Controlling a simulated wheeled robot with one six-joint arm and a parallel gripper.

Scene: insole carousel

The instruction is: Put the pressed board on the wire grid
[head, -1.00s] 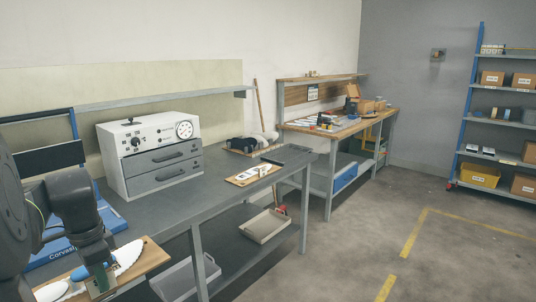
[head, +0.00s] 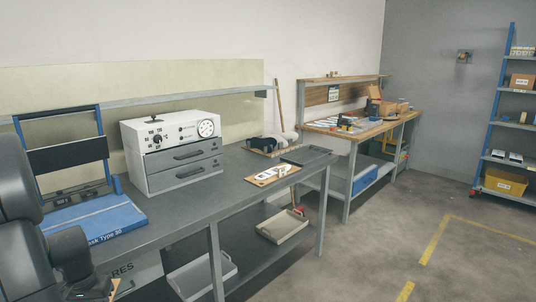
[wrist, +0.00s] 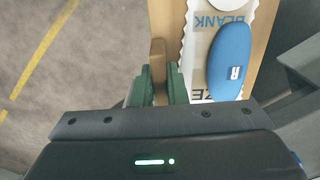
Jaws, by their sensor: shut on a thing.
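My gripper (wrist: 160,84) shows in the wrist view with green fingers shut on the wooden edge piece of a tan board (wrist: 262,50). On this board lie a white scalloped sheet printed "BLANK" and a blue insole pad marked "R". In the head view only a small corner of the held board (head: 115,286) shows at the bottom left; my arm and the frame edge hide the rest. I cannot clearly make out a wire grid; a dark, flat, rimmed rectangle (head: 309,155) lies at the bench's far end.
The grey bench (head: 200,205) carries a white press with two drawers (head: 178,160), a blue-based press (head: 95,218) and another board with white pieces (head: 272,176). Open floor lies to the right.

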